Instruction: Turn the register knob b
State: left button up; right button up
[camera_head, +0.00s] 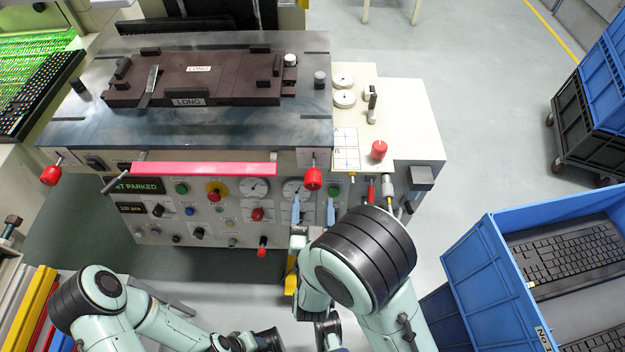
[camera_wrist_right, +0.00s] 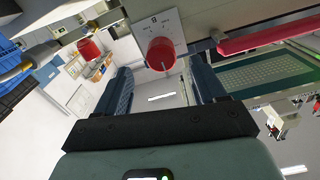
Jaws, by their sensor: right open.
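A red knob (camera_head: 313,179) sits on the machine's front, just right of the pink bar's end. In the right wrist view the red knob (camera_wrist_right: 160,54) stands out from a pale plate with a small dark mark that looks like a B. My right gripper (camera_head: 313,208) is open, its two blue fingers pointing up towards the knob. In the wrist view the open right gripper (camera_wrist_right: 161,80) has one finger to each side of the knob's line, with the knob beyond the tips and apart from them. My left arm is at the lower left; its fingers do not show.
The pink bar (camera_head: 205,169) runs left of the knob; it also shows in the wrist view (camera_wrist_right: 270,38). Another red knob (camera_head: 378,150) stands on the right side panel. A dark fixture (camera_head: 235,88) lies on the machine top. A blue crate (camera_head: 468,262) stands at right.

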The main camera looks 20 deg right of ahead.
aim_at(313, 176)
jog(key=x, duration=0.8)
jog(key=shift+w+d+r, duration=0.1)
jog(key=shift+w+r, duration=0.05)
jog(key=shift+w, duration=0.25)
jog(key=c, duration=1.1)
jog(key=shift+o, duration=0.2)
